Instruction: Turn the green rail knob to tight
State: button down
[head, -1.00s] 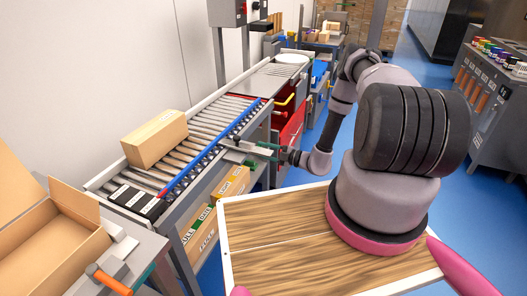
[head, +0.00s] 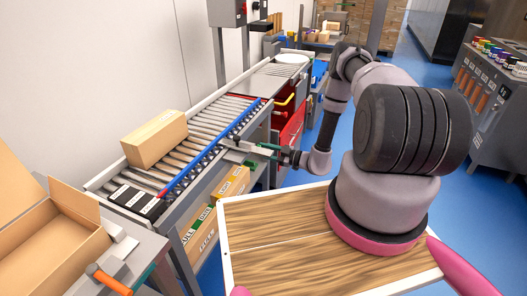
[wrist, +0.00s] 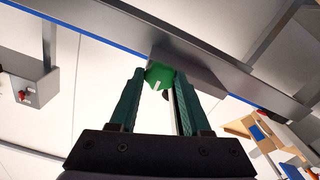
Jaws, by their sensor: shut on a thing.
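The green rail knob (wrist: 159,74) sits on the underside of a grey bracket (wrist: 188,68) in the wrist view. A short white mark shows on its face, pointing nearly straight down in the picture. My gripper (wrist: 159,80) has one dark green finger on each side of the knob, shut on it. In the head view my gripper (head: 262,150) reaches in from the right to the near side of the roller conveyor (head: 205,127). The knob itself cannot be made out there. No label for tight can be read.
A blue side rail (head: 212,148) runs along the conveyor. A closed carton (head: 155,139) and a black box (head: 135,200) lie on the rollers. Cartons (head: 232,184) stand on the shelf below. Red drawers (head: 291,130) are just behind my gripper. Blue floor at right is open.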

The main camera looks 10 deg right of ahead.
jog(key=shift+d, duration=0.1)
dwell(0.4)
jog(key=shift+c, duration=1.8)
grip_release()
jog(key=shift+s, duration=0.1)
jog(key=v, duration=1)
jog(key=shift+s+d, duration=0.2)
jog(key=shift+d, duration=0.1)
